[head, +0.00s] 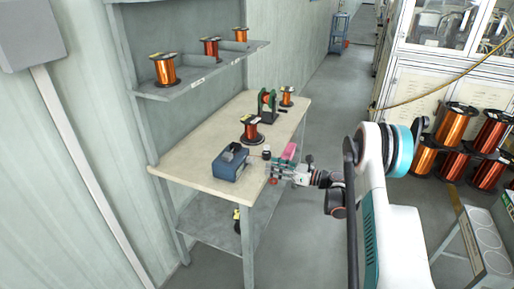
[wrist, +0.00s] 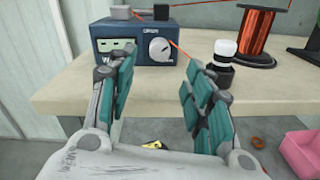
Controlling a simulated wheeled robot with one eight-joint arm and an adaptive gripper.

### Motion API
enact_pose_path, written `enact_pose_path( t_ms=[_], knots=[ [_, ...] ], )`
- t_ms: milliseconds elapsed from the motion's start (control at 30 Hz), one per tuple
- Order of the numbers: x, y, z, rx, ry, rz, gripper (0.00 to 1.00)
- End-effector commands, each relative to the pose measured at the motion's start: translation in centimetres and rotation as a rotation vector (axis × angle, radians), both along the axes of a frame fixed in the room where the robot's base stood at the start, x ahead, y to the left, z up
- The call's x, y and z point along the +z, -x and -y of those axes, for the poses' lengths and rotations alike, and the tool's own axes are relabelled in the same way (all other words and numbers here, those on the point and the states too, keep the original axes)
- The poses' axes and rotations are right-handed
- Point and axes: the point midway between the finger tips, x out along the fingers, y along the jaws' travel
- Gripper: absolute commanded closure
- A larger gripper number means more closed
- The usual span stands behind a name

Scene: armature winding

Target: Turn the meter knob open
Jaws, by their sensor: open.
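The meter (wrist: 133,36) is a dark blue box with a small screen on its front left. It stands on the table and also shows in the head view (head: 230,161). Its knob (wrist: 161,50) is a round white dial on the front right of the meter. My gripper (wrist: 160,75) is open and empty, with teal padded fingers spread apart at the table's front edge. The knob appears between and beyond the fingertips, and I see no contact. In the head view my gripper (head: 275,170) is at the table's front edge, right of the meter.
The table (wrist: 275,95) holds a copper wire spool (wrist: 262,35) and a black jar with a white top (wrist: 222,62) right of the meter. A pink bin (wrist: 300,152) is at the lower right. A green winder (head: 267,104) stands farther along the table. Shelves with spools (head: 163,70) are above.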

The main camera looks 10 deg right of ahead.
Motion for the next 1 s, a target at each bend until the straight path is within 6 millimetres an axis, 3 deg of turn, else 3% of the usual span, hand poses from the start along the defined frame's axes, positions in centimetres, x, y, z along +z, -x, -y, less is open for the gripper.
enact_pose_path(
  t_ms=[267, 600, 1000],
  knots=[
    [0.2, 3.1, 4.2, -0.002, 0.0, 0.001, 0.53],
    [3.9, 1.8, 1.7, 0.008, 0.202, 0.065, 0.53],
    [8.1, 1.8, -0.9, 0.037, 0.442, 0.153, 0.53]
  ],
)
